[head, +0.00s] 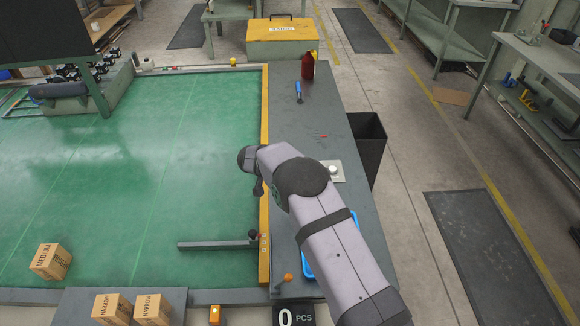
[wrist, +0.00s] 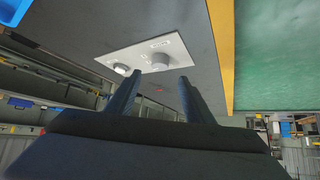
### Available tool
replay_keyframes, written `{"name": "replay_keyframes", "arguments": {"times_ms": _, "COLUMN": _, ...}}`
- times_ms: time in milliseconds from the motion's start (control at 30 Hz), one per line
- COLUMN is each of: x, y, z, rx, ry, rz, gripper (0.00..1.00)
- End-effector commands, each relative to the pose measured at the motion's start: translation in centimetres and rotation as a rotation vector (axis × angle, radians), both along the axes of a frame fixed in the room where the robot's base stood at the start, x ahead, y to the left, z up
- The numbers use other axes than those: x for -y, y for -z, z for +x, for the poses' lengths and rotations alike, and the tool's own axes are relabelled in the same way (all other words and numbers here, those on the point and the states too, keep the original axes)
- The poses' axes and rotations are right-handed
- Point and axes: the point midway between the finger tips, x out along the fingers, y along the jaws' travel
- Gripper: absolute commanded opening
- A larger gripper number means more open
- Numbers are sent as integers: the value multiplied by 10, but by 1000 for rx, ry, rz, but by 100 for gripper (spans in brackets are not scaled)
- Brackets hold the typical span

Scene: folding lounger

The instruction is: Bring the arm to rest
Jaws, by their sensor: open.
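My arm (head: 340,240) reaches up from the lower right of the head view, over the grey side strip (head: 290,125) of the table, and bends left at its elbow. Its far end hides my gripper in that view. In the wrist view my gripper (wrist: 158,80) shows two dark fingers, apart, with nothing between them. Beyond the fingertips, a white panel (wrist: 140,52) with two round knobs is set in the grey surface. The panel (head: 341,172) shows partly beside my arm in the head view; I cannot tell the fingertips' distance from it.
A green table surface (head: 120,170) fills the left, edged by a yellow rail (head: 264,110). Small cartons (head: 51,261) stand at lower left. A blue tray (head: 304,258) is partly under my arm. A red bottle (head: 308,66) and blue-handled tool (head: 298,92) are at the strip's far end.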

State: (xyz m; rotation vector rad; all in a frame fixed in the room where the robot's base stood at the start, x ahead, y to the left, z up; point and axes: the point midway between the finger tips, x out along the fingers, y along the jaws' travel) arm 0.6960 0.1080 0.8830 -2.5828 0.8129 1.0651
Motion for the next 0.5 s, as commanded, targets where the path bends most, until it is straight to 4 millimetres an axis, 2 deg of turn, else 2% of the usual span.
{"name": "replay_keyframes", "arguments": {"times_ms": 267, "x": 1, "y": -3, "z": 2, "rx": 7, "ry": -4, "rz": 2, "gripper": 48}}
{"name": "replay_keyframes", "arguments": {"times_ms": 367, "x": 2, "y": -14, "z": 7, "rx": 34, "ry": -26, "rz": 8, "gripper": 48}}
{"name": "replay_keyframes", "arguments": {"times_ms": 500, "x": 6, "y": -45, "z": 19, "rx": 106, "ry": -100, "rz": 34, "gripper": 48}}
